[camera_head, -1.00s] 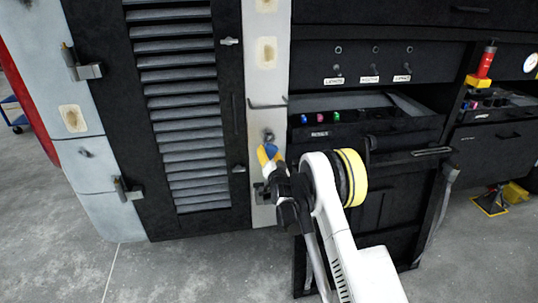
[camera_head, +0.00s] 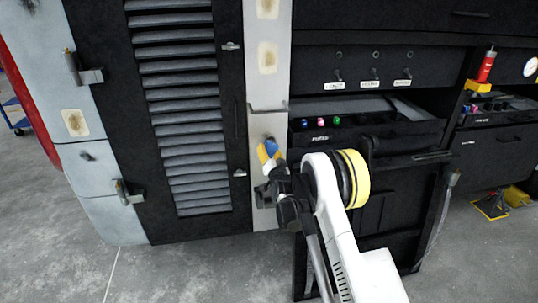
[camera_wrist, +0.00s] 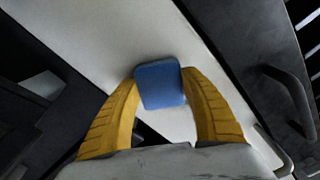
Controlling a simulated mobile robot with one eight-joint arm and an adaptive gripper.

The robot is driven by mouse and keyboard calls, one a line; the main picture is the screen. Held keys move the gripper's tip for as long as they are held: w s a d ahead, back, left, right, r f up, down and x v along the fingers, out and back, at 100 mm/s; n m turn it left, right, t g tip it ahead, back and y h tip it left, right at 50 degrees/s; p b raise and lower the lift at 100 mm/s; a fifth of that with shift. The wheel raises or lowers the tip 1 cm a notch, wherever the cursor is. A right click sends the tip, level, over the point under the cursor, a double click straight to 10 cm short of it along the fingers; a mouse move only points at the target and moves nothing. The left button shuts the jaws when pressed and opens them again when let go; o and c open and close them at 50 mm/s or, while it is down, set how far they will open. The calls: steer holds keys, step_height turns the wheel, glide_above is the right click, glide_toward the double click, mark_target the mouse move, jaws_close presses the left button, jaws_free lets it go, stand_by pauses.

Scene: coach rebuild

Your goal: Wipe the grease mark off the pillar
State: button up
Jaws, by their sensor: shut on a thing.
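The pillar (camera_head: 268,90) is the pale upright strip between the louvred black door and the black bench. In the wrist view the pale surface (camera_wrist: 110,40) runs diagonally behind my gripper. My gripper (camera_head: 267,153) has yellow fingers and is shut on a blue block (camera_head: 271,145), seen between the fingertips in the wrist view (camera_wrist: 160,84). The block is at the pillar's lower part, just below the bar handle. I cannot tell whether it touches the surface. The dark grease mark is not clearly visible; the block and fingers cover its area.
Tan patches (camera_head: 267,57) lie higher on the pillar. The louvred door (camera_head: 230,130) has latches along its edge. The bench's open drawer (camera_head: 375,135) is close on the right.

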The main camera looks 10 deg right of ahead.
mark_target(268, 138)
steer(key=shift+r+p, duration=1.35)
steer(key=shift+r, duration=2.55)
steer(key=shift+f+b, duration=0.1)
steer(key=shift+b, duration=0.25)
steer(key=shift+f, duration=0.1)
step_height(268, 138, down, 3)
steer(key=b, duration=0.2)
steer(key=shift+w+b, duration=0.1)
steer(key=shift+b, duration=0.25)
steer(key=shift+f, duration=3.35)
steer(key=shift+s, duration=0.25)
steer(key=shift+s, duration=2.95)
